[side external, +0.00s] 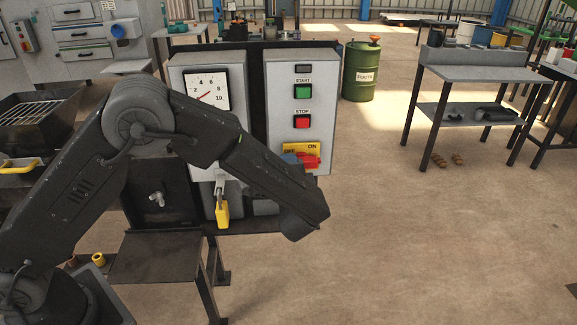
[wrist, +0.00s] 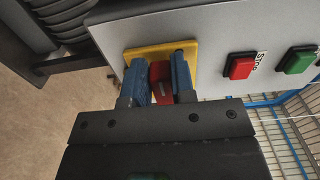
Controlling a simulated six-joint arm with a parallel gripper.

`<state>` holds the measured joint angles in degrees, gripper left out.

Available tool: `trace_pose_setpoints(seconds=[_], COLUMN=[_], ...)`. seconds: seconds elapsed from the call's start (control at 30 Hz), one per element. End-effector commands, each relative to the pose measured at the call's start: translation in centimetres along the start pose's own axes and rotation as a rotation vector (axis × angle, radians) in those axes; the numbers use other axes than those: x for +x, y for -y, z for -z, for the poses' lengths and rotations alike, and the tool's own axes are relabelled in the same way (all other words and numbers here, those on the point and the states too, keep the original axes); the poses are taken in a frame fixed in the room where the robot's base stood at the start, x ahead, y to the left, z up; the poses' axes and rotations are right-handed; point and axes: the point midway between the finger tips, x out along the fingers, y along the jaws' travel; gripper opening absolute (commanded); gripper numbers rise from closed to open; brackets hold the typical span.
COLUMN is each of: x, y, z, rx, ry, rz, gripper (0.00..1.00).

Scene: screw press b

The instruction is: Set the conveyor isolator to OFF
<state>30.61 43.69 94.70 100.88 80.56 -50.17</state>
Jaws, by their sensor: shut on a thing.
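The conveyor isolator is a yellow plate (side external: 291,148) marked OFF on the left and ON on the right, low on the grey control box. Its red handle (side external: 311,159) shows below the ON label; my arm and blue fingers hide part of it. In the wrist view the red handle (wrist: 160,72) stands between my two blue fingers, in front of the yellow plate (wrist: 133,53). My gripper (wrist: 162,66) is shut on the handle. The handle's exact angle is hard to tell.
A green START button (side external: 303,91) and a red STOP button (side external: 302,122) sit above the isolator. A green drum (side external: 361,72) and workbench (side external: 470,72) stand right. Open floor lies at front right.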

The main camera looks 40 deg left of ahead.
Motion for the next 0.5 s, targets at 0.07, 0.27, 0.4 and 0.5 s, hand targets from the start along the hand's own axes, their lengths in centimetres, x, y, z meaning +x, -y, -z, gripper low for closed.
trace_pose_setpoints(seconds=[0.07, 0.27, 0.4, 0.5], x=[-0.08, -0.07, -0.04, -0.03], y=[-0.1, -0.09, -0.07, -0.05], z=[-0.01, 0.0, 0.0, 0.0], rx=[-0.002, -0.001, 0.0, 0.0], ry=[0.0, 0.0, 0.0, 0.0], rz=[-0.003, -0.002, -0.002, -0.002], gripper=[0.0, 0.37, 0.49, 0.49])
